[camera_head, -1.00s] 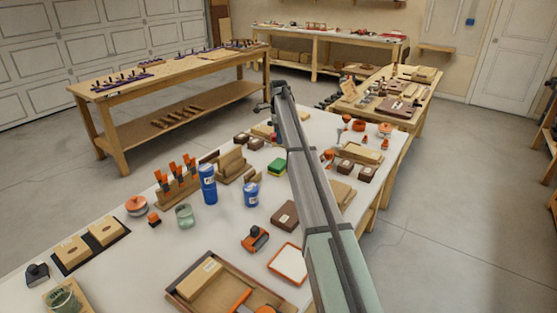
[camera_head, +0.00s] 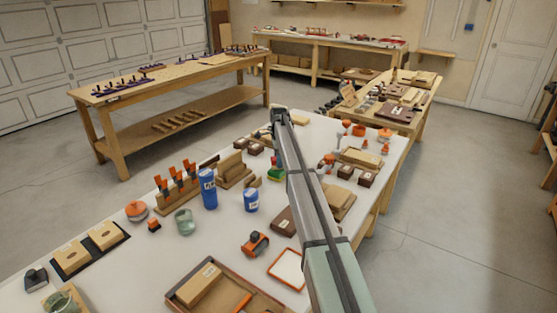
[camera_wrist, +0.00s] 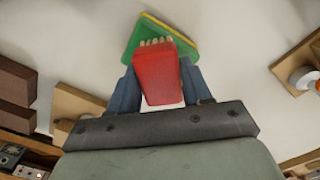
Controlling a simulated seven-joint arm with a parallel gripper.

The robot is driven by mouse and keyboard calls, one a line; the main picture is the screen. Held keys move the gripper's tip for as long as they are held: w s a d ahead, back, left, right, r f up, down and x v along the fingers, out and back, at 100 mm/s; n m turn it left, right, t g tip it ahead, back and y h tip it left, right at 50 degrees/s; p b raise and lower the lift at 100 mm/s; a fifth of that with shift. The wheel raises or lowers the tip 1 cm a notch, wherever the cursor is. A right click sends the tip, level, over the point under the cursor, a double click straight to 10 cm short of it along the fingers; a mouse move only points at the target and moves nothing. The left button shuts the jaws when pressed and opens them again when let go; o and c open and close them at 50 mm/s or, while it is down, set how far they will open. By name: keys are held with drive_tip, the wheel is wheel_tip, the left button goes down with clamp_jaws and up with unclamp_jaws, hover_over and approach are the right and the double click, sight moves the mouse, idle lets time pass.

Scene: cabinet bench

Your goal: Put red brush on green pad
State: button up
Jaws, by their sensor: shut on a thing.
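The red brush (camera_wrist: 160,78) is held between the two fingers of my gripper (camera_wrist: 158,68) in the wrist view. Its pale bristles point toward the green pad. The green pad (camera_wrist: 148,27), with a yellow edge, lies on the white bench top just beyond the brush, which overlaps it in this view. In the head view the green pad (camera_head: 276,174) is partly hidden by my arm, and a bit of the red brush (camera_head: 274,161) shows right at its upper side. I cannot tell whether brush and pad touch.
Dark brown blocks (camera_wrist: 14,95) and a wooden piece (camera_wrist: 75,103) lie left of my gripper. A wooden tray (camera_wrist: 304,62) lies to the right. A blue can (camera_head: 251,201) and a taller blue can (camera_head: 208,188) stand left of the arm.

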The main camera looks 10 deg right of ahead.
drive_tip(key=shift+f, duration=0.15)
drive_tip(key=o, duration=1.1)
drive_tip(key=shift+c, duration=0.2)
wheel_tip(320, 180, up, 12)
